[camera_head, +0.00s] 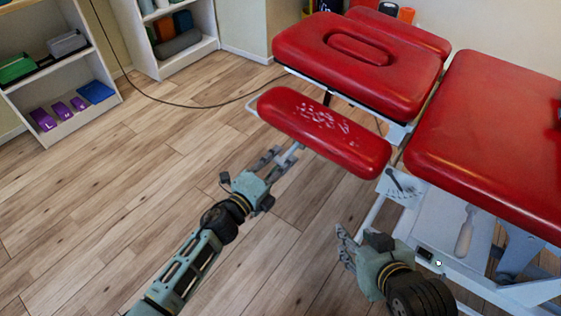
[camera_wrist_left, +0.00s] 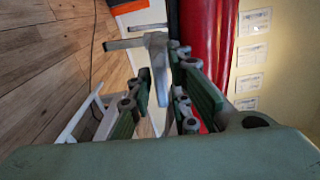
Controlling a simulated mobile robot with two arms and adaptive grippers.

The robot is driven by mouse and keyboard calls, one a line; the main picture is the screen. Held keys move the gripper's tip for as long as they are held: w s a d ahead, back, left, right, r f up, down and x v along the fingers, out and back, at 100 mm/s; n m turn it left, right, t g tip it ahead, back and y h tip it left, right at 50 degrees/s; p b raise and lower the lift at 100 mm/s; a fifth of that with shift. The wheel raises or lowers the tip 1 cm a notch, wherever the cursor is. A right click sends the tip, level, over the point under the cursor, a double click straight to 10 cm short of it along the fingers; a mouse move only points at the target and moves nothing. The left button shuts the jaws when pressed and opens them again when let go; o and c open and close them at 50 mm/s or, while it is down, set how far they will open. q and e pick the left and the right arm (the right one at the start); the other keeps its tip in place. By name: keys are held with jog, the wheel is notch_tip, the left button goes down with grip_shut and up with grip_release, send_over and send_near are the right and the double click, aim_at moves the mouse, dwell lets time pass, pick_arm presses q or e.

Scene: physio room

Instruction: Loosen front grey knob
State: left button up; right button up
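My left gripper (camera_head: 279,161) is below the near red armrest (camera_head: 322,130) of the treatment table, with its fingers spread. In the left wrist view my left gripper (camera_wrist_left: 168,85) has its fingers on either side of a grey T-shaped part (camera_wrist_left: 157,50), which looks like the front grey knob with its bar. Whether the fingers touch it is unclear. In the head view this grey part (camera_head: 291,152) is partly hidden by the fingers. My right gripper (camera_head: 347,248) is low beside the table's white frame, with nothing visible in it; its opening is unclear.
The red table pad (camera_head: 490,140) and face-rest pad (camera_head: 360,62) stand to the right and behind. A white bracket (camera_head: 400,187) and a pale-handled tool (camera_head: 465,232) are near my right gripper. A dark cable (camera_head: 180,104) crosses the wooden floor. Shelves (camera_head: 62,75) stand at back left.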

pick_arm(q)
grip_shut()
jog(key=n+p, duration=0.2)
jog(key=n, duration=0.2)
jog(key=shift+r+p, duration=0.1)
jog(key=shift+p, duration=0.25)
jog(key=n+p, duration=0.2)
jog(key=n, duration=0.2)
pick_arm(e)
jog(key=s+d+f+g+h, duration=0.1)
jog(key=s+d+g, duration=0.15)
jog(key=s, duration=0.35)
jog(key=s+d+f+g+h, duration=0.1)
jog(key=s+f+g, duration=0.1)
jog(key=s+g, duration=0.25)
pick_arm(q)
jog(key=n+p, duration=0.2)
jog(key=n, duration=0.5)
jog(key=shift+p, duration=0.3)
jog(key=shift+n+p, duration=0.3)
jog(key=shift+n, duration=1.2)
pick_arm(e)
jog(key=s+x, duration=0.2)
jog(key=x, duration=1)
jog(key=shift+a+f, duration=0.25)
jog(key=shift+f, duration=0.1)
jog(key=shift+s+f, duration=0.1)
jog(key=shift+s, duration=0.1)
